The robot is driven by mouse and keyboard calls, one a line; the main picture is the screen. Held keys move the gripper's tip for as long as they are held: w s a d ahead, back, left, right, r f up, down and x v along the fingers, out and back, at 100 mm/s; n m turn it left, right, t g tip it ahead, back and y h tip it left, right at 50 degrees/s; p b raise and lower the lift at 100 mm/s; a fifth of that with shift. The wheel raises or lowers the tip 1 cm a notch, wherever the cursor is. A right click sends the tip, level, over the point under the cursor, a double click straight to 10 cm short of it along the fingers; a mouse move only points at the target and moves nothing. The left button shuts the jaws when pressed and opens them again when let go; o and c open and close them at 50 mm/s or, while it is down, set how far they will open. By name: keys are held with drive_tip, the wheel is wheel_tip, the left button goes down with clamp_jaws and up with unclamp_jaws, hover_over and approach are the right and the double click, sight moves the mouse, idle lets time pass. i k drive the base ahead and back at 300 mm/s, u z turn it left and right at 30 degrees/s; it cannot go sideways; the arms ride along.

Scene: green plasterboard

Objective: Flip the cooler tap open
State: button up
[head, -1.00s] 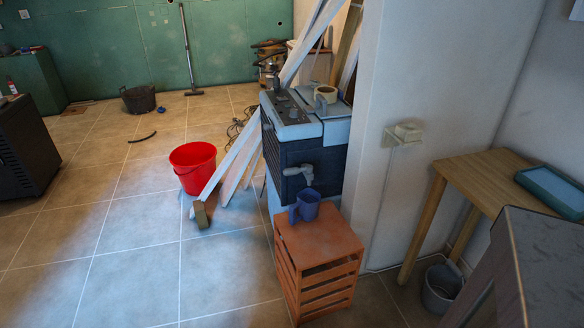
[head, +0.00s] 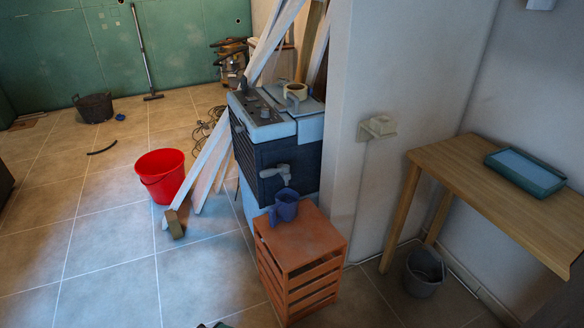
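The cooler (head: 279,153) is a box with a dark slatted front and a pale blue-grey top, standing against the end of the white wall in the middle of the head view. Its grey tap (head: 277,173) sticks out from the lower front. I cannot tell from here how its lever is set. A blue mug (head: 286,206) stands upright on an orange slatted crate (head: 301,243), just below the tap. No water shows.
A red bucket (head: 161,175) and leaning white boards (head: 200,165) stand left of the cooler. A wooden table (head: 500,190) with a blue tray (head: 525,172) stands right, a grey bucket (head: 424,272) below it. The tiled floor (head: 110,265) at front left is clear.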

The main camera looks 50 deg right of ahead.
sight(285, 169)
drive_tip(key=u, duration=1.4)
drive_tip(key=k, duration=0.1)
drive_tip(key=z, duration=2.85)
drive_tip(key=k, duration=0.95)
drive_tip(key=u, duration=0.1)
drive_tip(key=i, duration=0.65)
